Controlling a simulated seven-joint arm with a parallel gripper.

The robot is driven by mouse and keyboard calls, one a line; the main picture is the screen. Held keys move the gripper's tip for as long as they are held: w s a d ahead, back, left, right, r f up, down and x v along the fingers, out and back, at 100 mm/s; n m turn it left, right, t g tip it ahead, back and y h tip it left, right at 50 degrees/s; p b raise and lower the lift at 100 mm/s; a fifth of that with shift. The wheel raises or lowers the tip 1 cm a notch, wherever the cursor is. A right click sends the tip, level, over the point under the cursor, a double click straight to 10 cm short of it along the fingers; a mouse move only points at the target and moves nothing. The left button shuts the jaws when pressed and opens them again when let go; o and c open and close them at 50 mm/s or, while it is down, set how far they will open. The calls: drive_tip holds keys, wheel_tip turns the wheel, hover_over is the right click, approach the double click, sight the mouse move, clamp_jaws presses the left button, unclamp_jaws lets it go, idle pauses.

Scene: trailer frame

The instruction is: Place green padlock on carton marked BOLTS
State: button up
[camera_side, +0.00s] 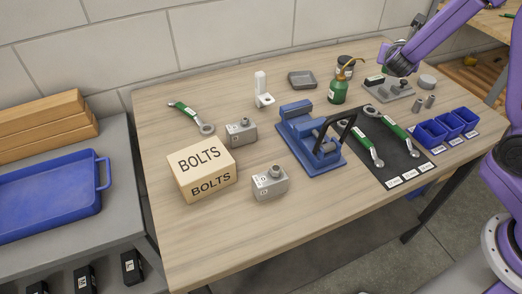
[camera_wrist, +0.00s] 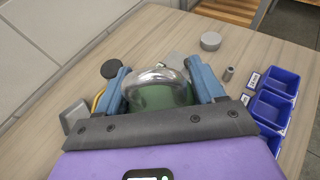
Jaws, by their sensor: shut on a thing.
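The green padlock (camera_wrist: 158,97) shows in the wrist view between the two blue fingers of my gripper (camera_wrist: 170,92), its shiny metal shackle facing the camera. My gripper is shut on it. In the side view my gripper (camera_side: 396,62) is at the upper right, over the back right of the table; the padlock cannot be made out there. The carton marked BOLTS (camera_side: 204,181) is a tan box at the table's front left, far to the left of my gripper. Its visible top is clear.
A blue vise (camera_side: 300,125), a green oil can (camera_side: 338,93) and a white upright part (camera_side: 261,88) stand between my gripper and the carton. Grey boxes with knobs (camera_side: 241,133) (camera_side: 270,184) sit beside the carton. Blue bins (camera_side: 431,133) are at the right.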

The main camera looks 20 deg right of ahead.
drive_tip(key=s+a+r+n+t+y, duration=0.2)
drive_tip(key=a+n+y, duration=0.2)
drive_tip(key=a, duration=1.3)
drive_tip(key=s+a+r+n+t+y, duration=0.1)
drive_tip(key=a+r+n+t+y, duration=0.15)
drive_tip(key=a, duration=1.55)
drive_tip(key=s+a+n+y, duration=0.35)
drive_tip(key=s+a, duration=0.35)
drive_tip(key=a, duration=0.4)
hover_over(197, 151)
drive_tip(key=f, duration=0.5)
drive_tip(key=s+f, duration=0.1)
drive_tip(key=f, duration=0.2)
drive_tip(key=shift+d+f, duration=0.2)
drive_tip(key=shift+d, duration=0.15)
drive_tip(key=shift+w+a+f, duration=0.3)
drive_tip(key=shift+w+f, duration=0.1)
drive_tip(key=shift+f, duration=0.2)
drive_tip(key=shift+a+f, duration=0.1)
drive_tip(key=shift+f, duration=1.45)
drive_tip(key=shift+f, duration=0.15)
